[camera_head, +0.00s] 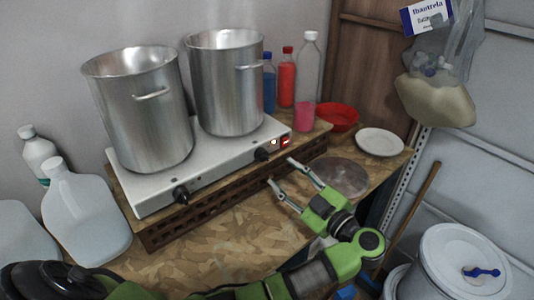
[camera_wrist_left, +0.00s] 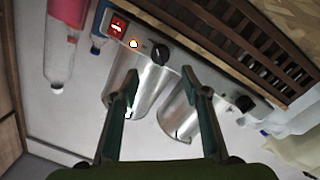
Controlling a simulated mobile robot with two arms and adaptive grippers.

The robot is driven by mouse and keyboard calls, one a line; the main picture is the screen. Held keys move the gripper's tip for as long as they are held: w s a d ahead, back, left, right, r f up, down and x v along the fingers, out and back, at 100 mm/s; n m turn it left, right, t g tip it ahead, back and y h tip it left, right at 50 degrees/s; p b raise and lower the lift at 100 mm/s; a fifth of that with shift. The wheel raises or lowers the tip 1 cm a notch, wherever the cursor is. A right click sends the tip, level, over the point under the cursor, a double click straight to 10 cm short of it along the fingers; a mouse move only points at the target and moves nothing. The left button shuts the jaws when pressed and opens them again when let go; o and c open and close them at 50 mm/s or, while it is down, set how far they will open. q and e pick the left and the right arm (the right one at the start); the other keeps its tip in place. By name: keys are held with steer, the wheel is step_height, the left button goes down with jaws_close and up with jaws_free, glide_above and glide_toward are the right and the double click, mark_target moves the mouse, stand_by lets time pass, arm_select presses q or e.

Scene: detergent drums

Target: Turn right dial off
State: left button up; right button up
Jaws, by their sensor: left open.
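A white two-plate cooker (camera_head: 220,166) stands on a wooden rack. Its right dial (camera_head: 262,154) is a black knob on the front panel, beside a lit indicator light (camera_head: 273,142) and a red switch (camera_head: 286,142). The left dial (camera_head: 181,195) is also black. My left gripper (camera_head: 280,171) is open and empty, in front of the right dial and apart from it. In the left wrist view the right dial (camera_wrist_left: 160,54) shows beyond and between the two fingertips (camera_wrist_left: 160,74). My right gripper is not in view.
Two steel pots (camera_head: 140,110) (camera_head: 226,85) stand on the cooker. Bottles (camera_head: 305,85), a red bowl (camera_head: 338,117) and a white plate (camera_head: 379,141) are at the back right. White jugs (camera_head: 85,215) stand at left. The patterned tabletop (camera_head: 215,245) is mostly clear in front.

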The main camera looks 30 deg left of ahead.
mark_target(266, 159)
arm_select(q)
steer(key=p+x, duration=0.2)
steer(key=x, duration=0.5)
steer(key=shift+s+a+r, duration=0.1)
steer(key=shift+r, duration=0.1)
steer(key=shift+x, duration=0.85)
steer(key=shift+f, duration=0.15)
steer(key=c, duration=1.1)
